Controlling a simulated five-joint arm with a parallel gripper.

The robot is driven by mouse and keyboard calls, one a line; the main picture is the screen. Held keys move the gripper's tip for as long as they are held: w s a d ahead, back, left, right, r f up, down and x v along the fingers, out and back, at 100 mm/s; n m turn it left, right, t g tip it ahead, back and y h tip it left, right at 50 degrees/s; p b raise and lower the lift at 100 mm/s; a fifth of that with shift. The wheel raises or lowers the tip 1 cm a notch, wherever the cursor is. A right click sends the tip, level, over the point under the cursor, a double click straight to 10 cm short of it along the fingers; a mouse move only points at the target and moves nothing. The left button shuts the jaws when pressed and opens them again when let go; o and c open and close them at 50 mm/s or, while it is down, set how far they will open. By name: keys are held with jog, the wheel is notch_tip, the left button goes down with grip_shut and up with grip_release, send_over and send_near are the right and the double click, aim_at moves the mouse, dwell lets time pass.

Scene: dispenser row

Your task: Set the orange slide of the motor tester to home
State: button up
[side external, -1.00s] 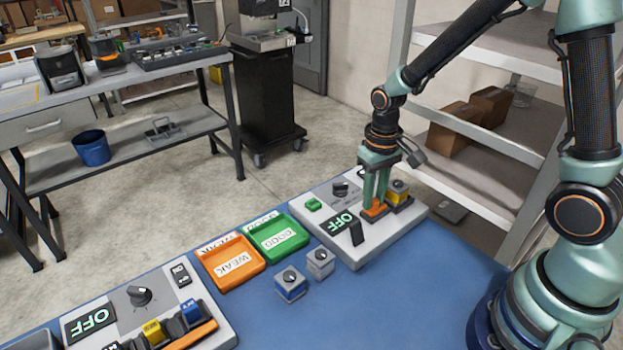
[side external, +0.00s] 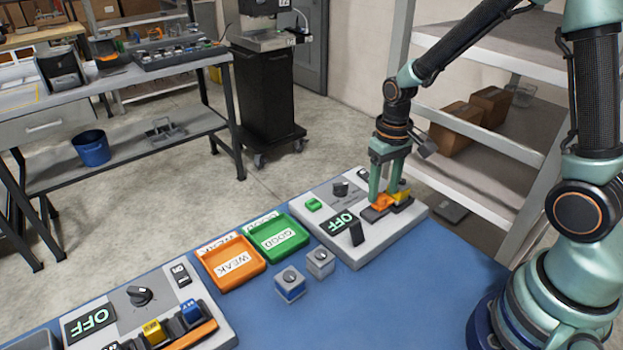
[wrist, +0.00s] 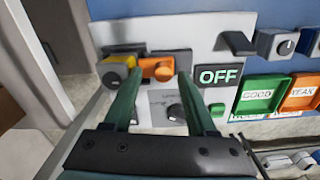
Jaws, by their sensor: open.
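The motor tester (side external: 347,253) is the grey panel at the right end of the blue table. Its orange slide (side external: 383,203) sits in a dark track, close against a yellow motor (side external: 401,194) in the same track. My gripper (side external: 389,199) points down over the slide with its fingers apart. In the wrist view the orange slide (wrist: 157,68) shows between my fingertips (wrist: 159,76), with the yellow motor (wrist: 116,72) to its left. I cannot tell whether either finger touches the slide. The tester's display (wrist: 219,75) reads OFF.
A green tray (side external: 277,238) and an orange tray (side external: 233,262) lie left of the tester. Two small knobbed blocks (side external: 290,284) stand in front of them. Another panel (side external: 210,320) stands at the lower left. A metal shelf (side external: 480,165) rises behind my arm.

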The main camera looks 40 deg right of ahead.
aim_at(382, 195)
notch_tip(382, 195, up, 12)
jog(key=shift+f, duration=0.25)
dwell(0.3)
jog(key=s+a+r+n+t, duration=0.1)
jog(key=s+a+r+t, duration=0.3)
jog(key=s+r+t, duration=0.1)
jog(key=shift+s+r+n+t, duration=0.35)
jog(key=shift+s+r, duration=0.2)
jog(key=shift+s, duration=0.5)
dwell(1.3)
